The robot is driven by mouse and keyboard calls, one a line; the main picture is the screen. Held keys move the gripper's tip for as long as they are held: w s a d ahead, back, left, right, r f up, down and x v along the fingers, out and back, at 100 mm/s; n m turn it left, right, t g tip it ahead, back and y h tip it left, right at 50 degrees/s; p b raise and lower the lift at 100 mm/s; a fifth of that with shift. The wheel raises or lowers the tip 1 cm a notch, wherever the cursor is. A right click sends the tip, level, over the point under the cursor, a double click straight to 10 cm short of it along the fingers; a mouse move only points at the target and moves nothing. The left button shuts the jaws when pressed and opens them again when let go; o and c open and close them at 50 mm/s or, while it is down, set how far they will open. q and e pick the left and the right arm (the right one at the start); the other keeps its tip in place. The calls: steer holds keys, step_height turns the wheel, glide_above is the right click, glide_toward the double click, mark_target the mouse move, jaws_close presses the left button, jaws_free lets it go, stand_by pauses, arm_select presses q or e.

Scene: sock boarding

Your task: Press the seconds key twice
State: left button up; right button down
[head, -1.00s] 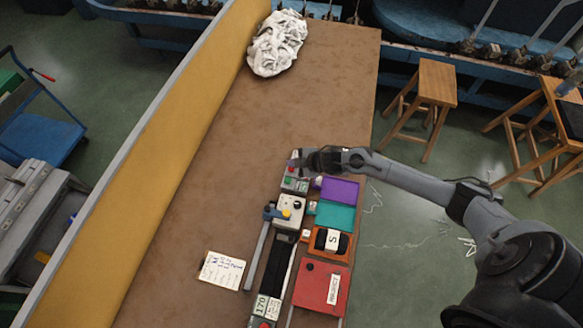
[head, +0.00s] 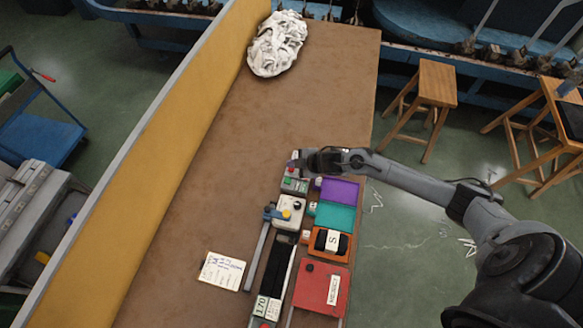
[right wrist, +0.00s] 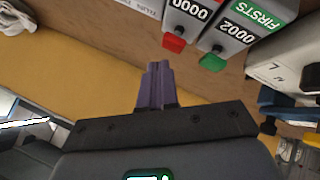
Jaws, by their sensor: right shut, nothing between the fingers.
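In the right wrist view, a grey counter reading 0000 (right wrist: 189,14) has a red key (right wrist: 174,43) on its end. Its name label is cut off by the frame edge. Beside it is the FIRSTS counter (right wrist: 240,30), reading 0002, with a green key (right wrist: 212,62). My right gripper (right wrist: 158,68) has its purple fingers shut together and empty. In that view the fingertips appear just below and left of the red key, with a visible gap. In the head view my right gripper (head: 298,161) is over the far end of the equipment row and partly hides the counters (head: 294,185). My left gripper is out of view.
A white box with a yellow knob (head: 288,213) stands close to the counters. Purple (head: 340,190) and teal (head: 335,217) trays, an orange tray (head: 317,256) and a red REJECT tray (head: 312,289) line the right edge.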

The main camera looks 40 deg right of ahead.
stand_by(0.7)
steer(key=shift+f, duration=0.15)
steer(key=shift+f, duration=0.25)
